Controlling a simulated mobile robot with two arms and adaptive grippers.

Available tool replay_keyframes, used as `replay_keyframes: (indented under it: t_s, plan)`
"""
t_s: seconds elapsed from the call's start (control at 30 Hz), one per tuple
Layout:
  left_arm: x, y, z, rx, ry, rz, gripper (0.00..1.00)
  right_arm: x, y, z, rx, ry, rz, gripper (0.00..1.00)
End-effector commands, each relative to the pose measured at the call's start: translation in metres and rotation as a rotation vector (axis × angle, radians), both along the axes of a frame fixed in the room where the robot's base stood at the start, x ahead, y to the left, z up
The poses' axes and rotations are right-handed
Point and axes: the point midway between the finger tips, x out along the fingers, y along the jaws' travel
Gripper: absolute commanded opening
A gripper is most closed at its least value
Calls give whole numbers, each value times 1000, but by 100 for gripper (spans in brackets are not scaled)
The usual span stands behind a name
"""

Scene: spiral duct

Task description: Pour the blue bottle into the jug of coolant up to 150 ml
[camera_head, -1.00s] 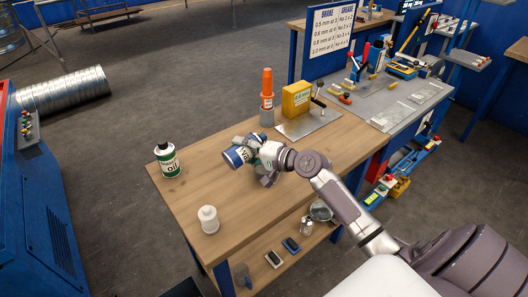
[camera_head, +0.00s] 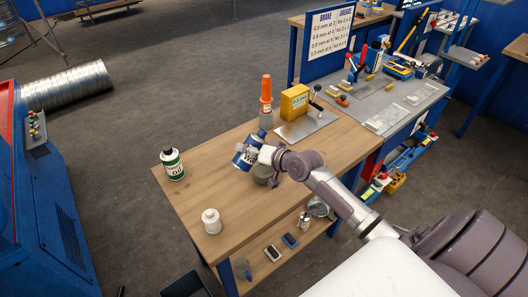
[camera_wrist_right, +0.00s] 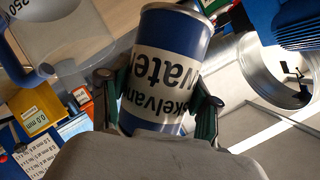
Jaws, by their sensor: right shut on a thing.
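My right gripper (camera_head: 260,158) is shut on the blue bottle (camera_head: 244,157), which has a white label reading "water". The bottle is tilted, above the wooden table. In the right wrist view the bottle (camera_wrist_right: 165,70) sits between the two fingers of my right gripper (camera_wrist_right: 157,105), its lettering upside down. A clear jug (camera_wrist_right: 65,30) with a "350" mark and a blue handle shows at that view's upper left. No liquid stream is visible. My left gripper is not in view.
On the wooden table (camera_head: 190,205) stand a green and white oil can (camera_head: 172,164), a white bottle (camera_head: 211,221), an orange-topped bottle (camera_head: 266,98) and a yellow box (camera_head: 294,102). The table's front left is mostly clear. A lower shelf holds small items.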

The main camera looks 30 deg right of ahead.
Motion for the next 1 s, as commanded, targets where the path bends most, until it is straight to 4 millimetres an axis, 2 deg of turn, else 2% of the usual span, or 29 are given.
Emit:
replay_keyframes:
  t_s: [0.03,0.5,0.67,1.0]
  plan:
    - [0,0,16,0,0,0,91,0,0,9,-42,-5,0,13]
    - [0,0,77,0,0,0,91,0,13,8,-453,-40,-1,13]
    - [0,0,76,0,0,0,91,-1,17,0,-596,-52,-1,13]
    - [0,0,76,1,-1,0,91,-1,20,11,-773,-67,-1,13]
